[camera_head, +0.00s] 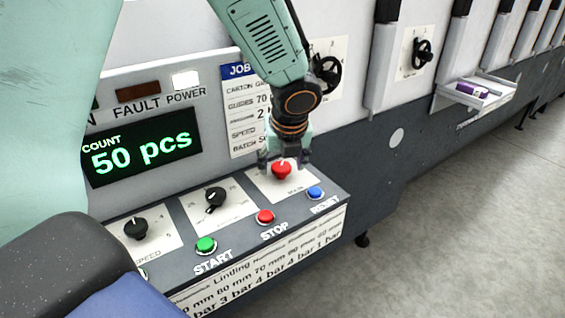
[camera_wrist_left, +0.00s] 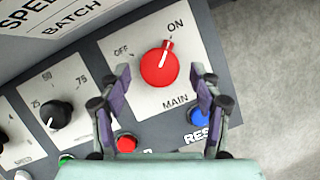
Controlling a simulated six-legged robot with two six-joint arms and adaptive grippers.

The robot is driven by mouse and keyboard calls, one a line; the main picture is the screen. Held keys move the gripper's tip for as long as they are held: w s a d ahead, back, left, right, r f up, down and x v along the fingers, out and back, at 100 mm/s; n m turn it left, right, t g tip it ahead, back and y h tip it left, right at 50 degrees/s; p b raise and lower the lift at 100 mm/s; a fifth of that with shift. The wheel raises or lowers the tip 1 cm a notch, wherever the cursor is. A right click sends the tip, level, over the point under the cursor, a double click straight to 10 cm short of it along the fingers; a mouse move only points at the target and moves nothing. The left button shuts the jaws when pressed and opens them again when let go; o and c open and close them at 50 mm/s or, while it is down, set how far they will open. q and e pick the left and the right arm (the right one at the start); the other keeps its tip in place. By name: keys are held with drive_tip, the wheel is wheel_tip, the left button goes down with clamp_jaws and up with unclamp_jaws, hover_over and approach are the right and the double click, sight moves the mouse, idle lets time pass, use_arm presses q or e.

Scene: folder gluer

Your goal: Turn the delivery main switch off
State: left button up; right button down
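The main switch (camera_head: 281,170) is a red round knob on a pale plate at the right end of the sloped control panel. In the left wrist view the same red knob (camera_wrist_left: 158,68) has a white pointer turned toward ON, with OFF printed to its upper left and MAIN below. My left gripper (camera_head: 284,159) points down over the knob. In the left wrist view its two fingers (camera_wrist_left: 161,75) are spread open, one on each side of the knob, with gaps between. Whether a finger touches it cannot be told. My right gripper is not in view.
A blue RESET button (camera_head: 314,193), red STOP button (camera_head: 265,216) and green START button (camera_head: 206,244) sit along the panel's front. Black dials (camera_head: 215,197) and (camera_head: 136,229) lie to the left. The display (camera_head: 141,147) reads 50 pcs. Floor at right is clear.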

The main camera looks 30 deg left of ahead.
use_arm(q)
drive_tip(key=shift+w+a+f, duration=0.2)
drive_tip(key=shift+w+f, duration=0.1)
drive_tip(key=shift+w, duration=0.1)
drive_tip(key=c, duration=0.3)
drive_tip(key=shift+c, duration=0.7)
drive_tip(key=shift+s+r, duration=0.2)
drive_tip(key=shift+s, duration=0.15)
drive_tip(key=c, duration=0.7)
drive_tip(key=shift+o, duration=0.2)
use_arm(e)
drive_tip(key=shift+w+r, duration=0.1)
